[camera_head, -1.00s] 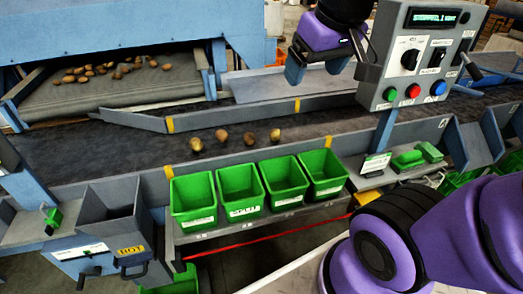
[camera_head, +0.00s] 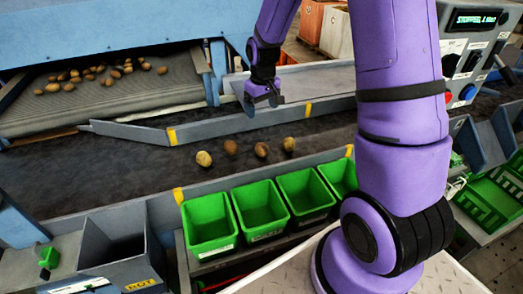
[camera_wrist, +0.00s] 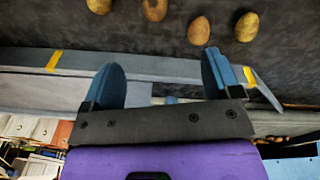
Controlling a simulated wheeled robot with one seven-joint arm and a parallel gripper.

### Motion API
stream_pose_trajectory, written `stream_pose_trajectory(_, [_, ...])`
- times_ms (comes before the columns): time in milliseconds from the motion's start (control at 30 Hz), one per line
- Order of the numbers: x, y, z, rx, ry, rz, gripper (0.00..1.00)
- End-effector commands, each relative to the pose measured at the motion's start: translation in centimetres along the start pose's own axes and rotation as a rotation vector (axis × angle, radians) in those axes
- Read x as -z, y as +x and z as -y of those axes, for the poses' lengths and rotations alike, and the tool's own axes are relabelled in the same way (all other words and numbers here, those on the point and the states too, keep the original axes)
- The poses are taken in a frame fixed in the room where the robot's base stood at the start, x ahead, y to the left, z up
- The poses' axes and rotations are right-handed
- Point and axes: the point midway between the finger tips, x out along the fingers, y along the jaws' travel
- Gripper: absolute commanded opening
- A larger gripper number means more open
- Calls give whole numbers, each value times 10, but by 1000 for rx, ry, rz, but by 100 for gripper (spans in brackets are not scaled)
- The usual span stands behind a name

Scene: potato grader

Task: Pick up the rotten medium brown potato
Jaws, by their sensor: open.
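Several potatoes lie in a loose row on the dark belt. A brown potato with a dark patch (camera_wrist: 154,9) shows at the top edge of the wrist view, partly cut off; it appears to be the brown one (camera_head: 262,150) second from right in the head view. The others are a pale yellowish potato (camera_head: 204,159), a brown one (camera_head: 230,147) and a tan one (camera_head: 288,144). My gripper (camera_head: 262,98) is open and empty above the belt's far rail, beyond the row. In the wrist view its fingers (camera_wrist: 162,75) are wide apart, with no potato between them.
Green bins (camera_head: 258,208) stand along the belt's near edge. A grey chute box (camera_head: 113,240) is at the lower left. The far rail (camera_head: 235,123) has yellow marks. More potatoes (camera_head: 90,74) lie on the upper conveyor. A control box (camera_head: 468,50) stands at right, partly behind my arm.

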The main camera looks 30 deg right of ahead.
Motion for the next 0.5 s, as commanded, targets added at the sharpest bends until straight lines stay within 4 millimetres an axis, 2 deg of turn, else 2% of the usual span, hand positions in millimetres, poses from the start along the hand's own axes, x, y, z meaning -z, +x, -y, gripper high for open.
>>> stream_pose_trajectory(33, [3,21,-3,7,-2,21,84])
stream_pose_trajectory(200, [10,68,-10,20,-12,53,84])
stream_pose_trajectory(500, [11,107,-13,29,-17,72,84])
